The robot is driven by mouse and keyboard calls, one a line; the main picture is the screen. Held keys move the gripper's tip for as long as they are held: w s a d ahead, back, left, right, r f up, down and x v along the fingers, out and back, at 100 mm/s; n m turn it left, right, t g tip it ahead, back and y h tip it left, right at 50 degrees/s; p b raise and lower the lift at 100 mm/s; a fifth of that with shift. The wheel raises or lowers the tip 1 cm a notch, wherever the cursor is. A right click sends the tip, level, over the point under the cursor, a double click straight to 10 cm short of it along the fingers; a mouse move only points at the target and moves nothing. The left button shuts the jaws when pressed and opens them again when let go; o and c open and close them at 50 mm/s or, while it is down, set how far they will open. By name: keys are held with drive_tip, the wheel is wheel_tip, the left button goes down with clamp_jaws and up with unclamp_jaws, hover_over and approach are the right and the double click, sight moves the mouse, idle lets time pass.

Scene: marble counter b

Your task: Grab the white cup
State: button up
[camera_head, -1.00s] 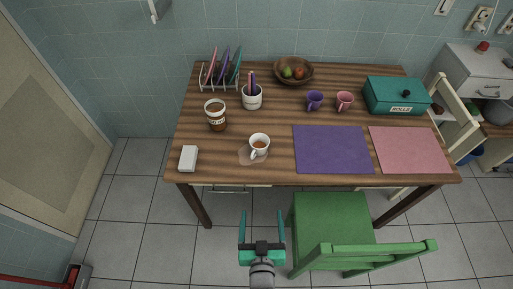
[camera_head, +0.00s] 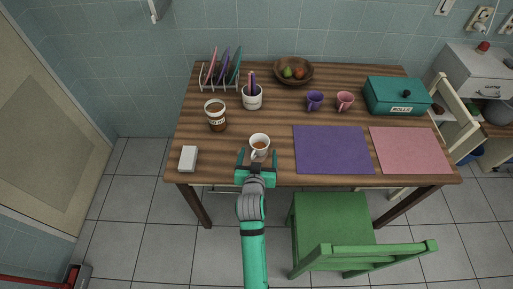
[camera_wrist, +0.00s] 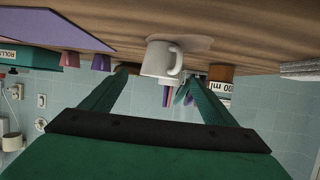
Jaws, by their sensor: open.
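The white cup (camera_head: 260,142) stands upright on the wooden table near its front edge, with brown liquid inside. My gripper (camera_head: 257,155) is open, with one green finger on each side of the cup's near part. In the wrist view, which is upside down, the white cup (camera_wrist: 160,60) with its handle lies ahead between the open fingers (camera_wrist: 157,80). The cup appears beyond the fingertips there, and I cannot tell whether either finger touches it.
A coffee jar (camera_head: 216,116) and a white utensil cup (camera_head: 252,98) stand behind left. A white block (camera_head: 188,158) lies at the left. A purple mat (camera_head: 333,150) lies right of the cup. A green chair (camera_head: 335,225) stands in front of the table.

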sight(260, 139)
drive_tip(key=shift+x, duration=0.95)
drive_tip(key=shift+a+x, duration=0.1)
drive_tip(key=shift+x, duration=1.3)
drive_tip(key=shift+a+x, duration=0.15)
drive_tip(key=shift+x, duration=1.25)
drive_tip(key=shift+d+f, duration=0.15)
drive_tip(key=c, duration=1.1)
drive_tip(key=shift+c, duration=0.6)
drive_tip(key=shift+s+d, duration=0.1)
drive_tip(key=shift+d, duration=0.05)
